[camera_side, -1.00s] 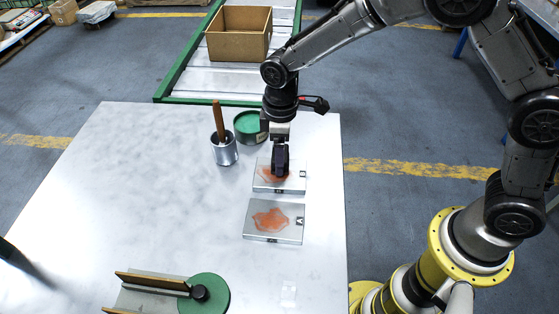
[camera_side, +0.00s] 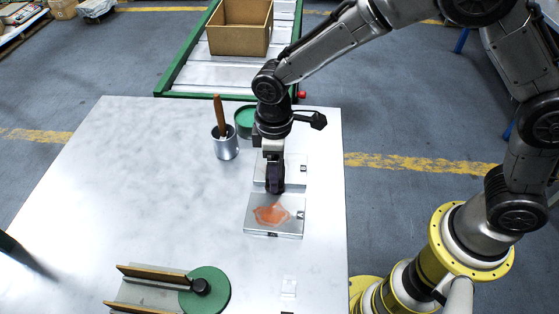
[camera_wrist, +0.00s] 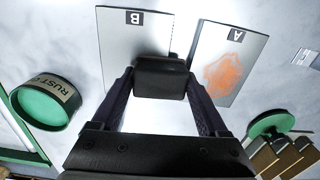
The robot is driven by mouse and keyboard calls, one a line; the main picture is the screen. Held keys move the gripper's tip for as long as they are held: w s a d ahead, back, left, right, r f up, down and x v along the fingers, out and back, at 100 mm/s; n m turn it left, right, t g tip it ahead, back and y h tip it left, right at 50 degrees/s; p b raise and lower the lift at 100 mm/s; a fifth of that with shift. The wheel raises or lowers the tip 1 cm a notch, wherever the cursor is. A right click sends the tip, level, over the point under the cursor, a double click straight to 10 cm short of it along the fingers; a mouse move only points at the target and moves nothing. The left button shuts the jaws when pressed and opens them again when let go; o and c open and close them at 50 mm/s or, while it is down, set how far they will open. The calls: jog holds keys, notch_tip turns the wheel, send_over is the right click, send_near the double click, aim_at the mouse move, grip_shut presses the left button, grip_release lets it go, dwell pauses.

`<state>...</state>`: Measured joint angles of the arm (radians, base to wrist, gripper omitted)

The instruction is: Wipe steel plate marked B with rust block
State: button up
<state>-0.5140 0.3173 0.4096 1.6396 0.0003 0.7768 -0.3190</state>
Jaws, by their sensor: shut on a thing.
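My gripper (camera_side: 274,182) is shut on a dark block, the rust block (camera_wrist: 160,78), which shows between the fingers in the wrist view. The steel plate marked B (camera_wrist: 137,40) shows no orange stain on its visible part; the block hides part of its edge. In the side view plate B (camera_side: 293,170) is the farther plate, partly behind my gripper. The block is at its near edge; I cannot tell whether it touches. The plate marked A (camera_wrist: 229,62) lies beside it with an orange rust patch, and is the nearer plate in the side view (camera_side: 290,226).
A green-topped tin labelled RUST (camera_wrist: 47,104) and a metal pot (camera_side: 225,148) with a wooden handle stand behind to the left. A green disc with a black knob (camera_side: 203,290) and wooden-edged rack are at the front. The table's left side (camera_side: 130,190) is clear.

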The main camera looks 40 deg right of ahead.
jog(key=shift+w+a, duration=0.15)
jog(key=shift+w, duration=0.2)
jog(key=shift+w+d, duration=2.45)
jog(key=shift+w, duration=0.05)
jog(key=shift+s+a, duration=2.45)
jog(key=shift+s, duration=0.15)
jog(key=shift+r, duration=4.05)
